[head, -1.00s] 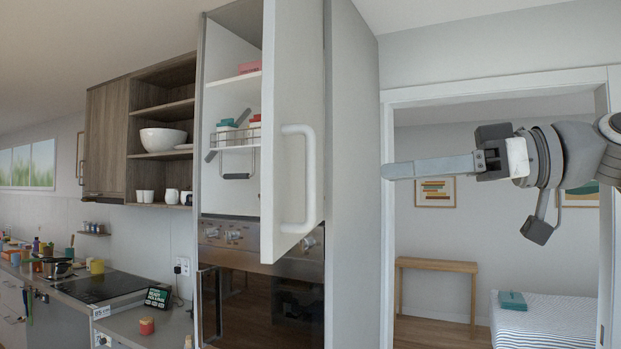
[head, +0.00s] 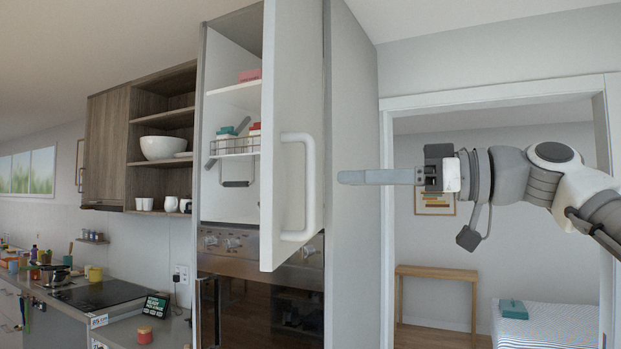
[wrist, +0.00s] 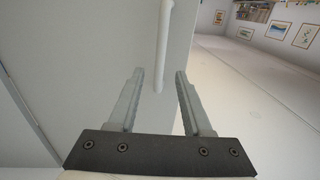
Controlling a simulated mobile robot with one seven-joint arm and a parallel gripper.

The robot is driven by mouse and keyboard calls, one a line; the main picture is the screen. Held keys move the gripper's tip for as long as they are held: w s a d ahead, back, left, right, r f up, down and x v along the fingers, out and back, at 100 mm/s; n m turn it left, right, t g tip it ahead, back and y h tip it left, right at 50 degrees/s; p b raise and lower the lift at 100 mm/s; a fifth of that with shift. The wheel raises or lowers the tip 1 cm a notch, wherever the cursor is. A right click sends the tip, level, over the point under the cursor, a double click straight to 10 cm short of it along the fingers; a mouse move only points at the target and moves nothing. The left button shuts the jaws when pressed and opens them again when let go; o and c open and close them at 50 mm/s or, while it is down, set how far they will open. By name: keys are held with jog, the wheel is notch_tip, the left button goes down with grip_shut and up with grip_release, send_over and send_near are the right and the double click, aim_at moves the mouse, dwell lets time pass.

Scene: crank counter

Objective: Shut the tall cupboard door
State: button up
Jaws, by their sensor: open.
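The tall cupboard door (head: 286,120) stands open in the head view, its outer face with a white vertical bar handle (head: 307,190) turned to the right. Behind it the tall cupboard's shelf (head: 232,94) and inside show. My gripper (head: 340,177) points left, a little right of the handle in the picture. In the wrist view my gripper (wrist: 160,75) is open and empty, its two fingers apart. The handle (wrist: 164,40) shows beyond and between the fingertips, with the pale door face (wrist: 100,50) behind; I cannot tell whether anything touches.
A wire rack (head: 235,147) with small boxes is inside the cupboard, partly hidden by the door. A built-in oven (head: 250,305) is below. The cupboard's side panel (head: 350,130) stands right of the door. A doorway to a room with a bench (head: 437,271) is at right.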

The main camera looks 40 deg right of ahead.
send_over(310, 220)
jog(key=shift+w+d+p, duration=0.25)
jog(key=shift+w+p, duration=0.05)
jog(key=shift+p, duration=0.05)
grip_shut()
dwell(1.4)
